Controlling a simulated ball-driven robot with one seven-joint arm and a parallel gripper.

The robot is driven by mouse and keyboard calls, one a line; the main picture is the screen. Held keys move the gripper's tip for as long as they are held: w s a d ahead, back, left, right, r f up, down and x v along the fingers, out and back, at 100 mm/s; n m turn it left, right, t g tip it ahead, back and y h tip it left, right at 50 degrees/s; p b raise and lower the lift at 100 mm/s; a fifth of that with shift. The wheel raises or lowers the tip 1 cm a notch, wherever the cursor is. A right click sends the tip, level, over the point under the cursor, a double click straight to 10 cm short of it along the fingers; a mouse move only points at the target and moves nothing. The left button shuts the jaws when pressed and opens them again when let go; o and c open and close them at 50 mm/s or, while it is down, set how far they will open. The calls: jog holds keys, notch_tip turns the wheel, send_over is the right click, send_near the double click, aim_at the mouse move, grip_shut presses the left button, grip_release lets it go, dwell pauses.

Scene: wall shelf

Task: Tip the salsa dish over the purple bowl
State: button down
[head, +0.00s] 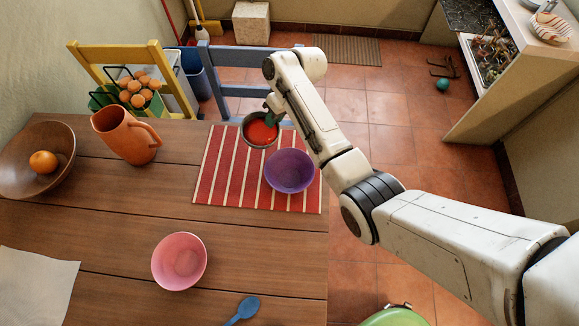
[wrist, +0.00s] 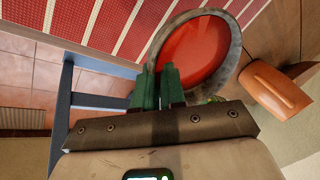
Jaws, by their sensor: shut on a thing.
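The salsa dish (head: 258,146) is a round grey dish with red salsa inside, at the far edge of the striped mat. It looks roughly level, and I cannot tell whether it touches the mat. My gripper (head: 272,105) is shut on the dish's far rim. In the wrist view, the green fingers (wrist: 158,82) pinch the rim of the dish (wrist: 237,48). The purple bowl (head: 289,177) stands upright on the mat, nearer and to the right of the dish, and looks empty. My forearm passes just right of it in the head view.
The red striped mat (head: 222,182) lies on the wooden table (head: 110,225). An orange jug (head: 124,140), a wooden bowl (head: 20,178) with an orange, a pink bowl (head: 180,266) and a blue spoon (head: 244,310) are on the table. A blue chair (head: 232,91) stands behind.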

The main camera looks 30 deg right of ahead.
jog(key=shift+s+d+r+t+p, duration=0.1)
jog(key=shift+s+r+t+p, duration=0.35)
jog(key=shift+s+t, duration=0.3)
dwell(1.3)
jog(key=shift+s+d+r+t+y+p, duration=0.1)
jog(key=shift+s+r+t+y+p, duration=0.2)
jog(key=shift+s+r+t+p, duration=0.45)
dwell(2.0)
jog(key=w+f+g+b, duration=0.2)
jog(key=w, duration=0.1)
jog(key=shift+a+f+g+b, duration=0.2)
jog(key=shift+f+g+b, duration=0.05)
jog(key=shift+g+b, duration=0.05)
jog(key=shift+w+a+f+g+h+b, duration=0.1)
jog(key=shift+w+f+g+h+b, duration=0.15)
jog(key=shift+w+g+b, duration=0.5)
jog(key=shift+w+a+f+g+h+b, duration=0.15)
jog(key=shift+w+f+g+b, duration=0.2)
jog(key=shift+b, duration=0.8)
jog(key=shift+w, duration=0.1)
jog(key=shift+m+b, duration=0.3)
jog(key=shift+r, duration=0.2)
